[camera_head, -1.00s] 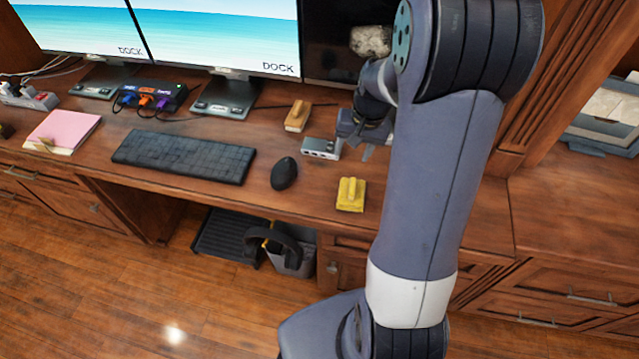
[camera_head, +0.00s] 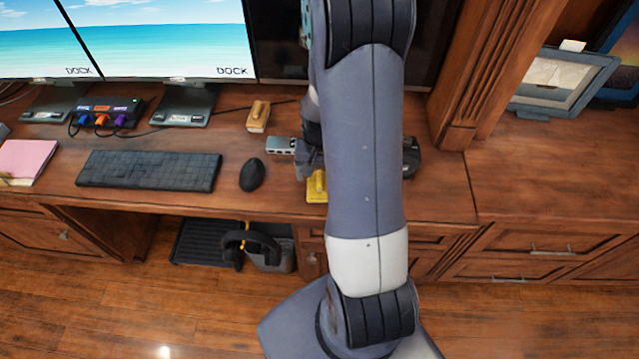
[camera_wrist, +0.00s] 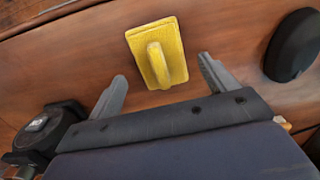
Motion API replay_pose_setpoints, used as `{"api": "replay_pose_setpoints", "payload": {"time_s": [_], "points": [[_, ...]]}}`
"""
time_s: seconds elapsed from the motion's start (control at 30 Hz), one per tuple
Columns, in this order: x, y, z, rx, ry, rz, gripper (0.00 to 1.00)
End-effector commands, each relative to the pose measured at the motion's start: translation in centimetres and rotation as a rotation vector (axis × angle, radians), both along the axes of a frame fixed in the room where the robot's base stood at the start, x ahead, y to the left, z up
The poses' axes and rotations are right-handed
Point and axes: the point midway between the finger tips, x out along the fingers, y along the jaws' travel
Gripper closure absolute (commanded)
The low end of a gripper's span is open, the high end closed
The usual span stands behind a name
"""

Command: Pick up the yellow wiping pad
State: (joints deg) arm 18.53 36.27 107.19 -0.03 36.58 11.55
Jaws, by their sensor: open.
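The yellow wiping pad (camera_wrist: 174,49) lies flat on the wooden desk with its loop handle facing up. In the head view the pad (camera_head: 316,187) is partly hidden behind my arm. My gripper (camera_wrist: 162,82) is open and empty in the wrist view. The pad lies just beyond the fingertips, roughly centred between them, and I see no contact. In the head view my gripper is mostly hidden by my arm.
A black mouse (camera_head: 252,174) and keyboard (camera_head: 150,170) lie left of the pad. A small grey hub (camera_head: 281,145) and a wood-backed brush (camera_head: 258,116) sit behind it. Monitors (camera_head: 180,40) stand at the back.

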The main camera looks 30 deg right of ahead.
Motion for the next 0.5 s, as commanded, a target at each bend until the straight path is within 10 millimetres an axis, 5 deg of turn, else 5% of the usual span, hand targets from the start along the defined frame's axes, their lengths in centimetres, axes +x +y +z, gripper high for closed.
{"api": "replay_pose_setpoints", "payload": {"time_s": [0.2, 0.5], "points": [[0.0, -0.1, -2.4, 0.001, 0.002, 0.000, 0.20], [0.0, -0.1, -2.9, -0.001, -0.001, 0.000, 0.20]]}}
